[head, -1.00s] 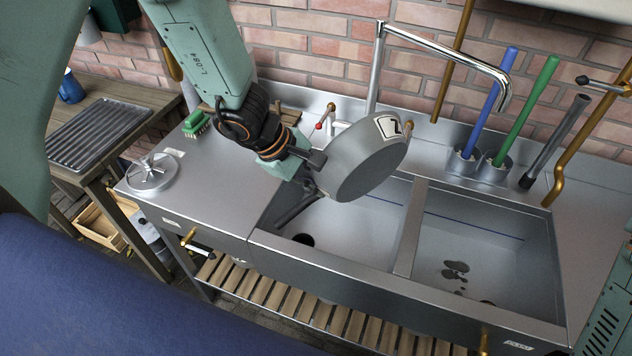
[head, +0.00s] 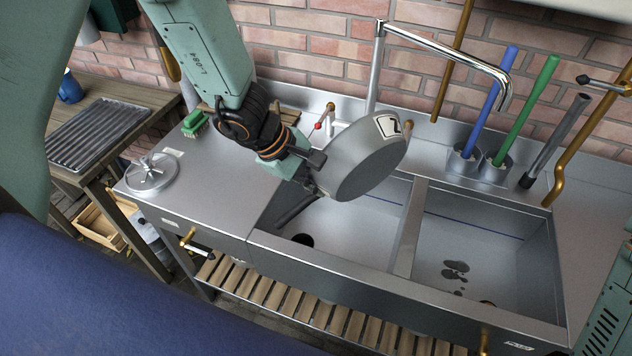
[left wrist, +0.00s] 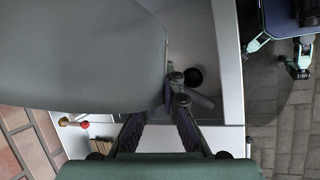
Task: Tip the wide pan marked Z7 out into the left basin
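The wide grey pan (head: 362,162) hangs tilted in the air above the back of the left basin (head: 352,240). A white label (head: 388,126) with a dark mark, partly readable as a Z, sits on its side wall. My left gripper (head: 314,178) is shut on the pan at its left edge; the exact grip is partly hidden. In the left wrist view the pan (left wrist: 80,55) fills the upper left, against the fingers (left wrist: 178,95). No contents are seen leaving the pan. My right gripper is out of view.
The right basin (head: 480,250) has dark spots on its floor, beyond a divider (head: 408,230). A tall faucet (head: 373,70) stands behind the pan. Blue (head: 490,100) and green (head: 528,108) handles stand at the back right. A green brush (head: 195,123) lies on the left counter.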

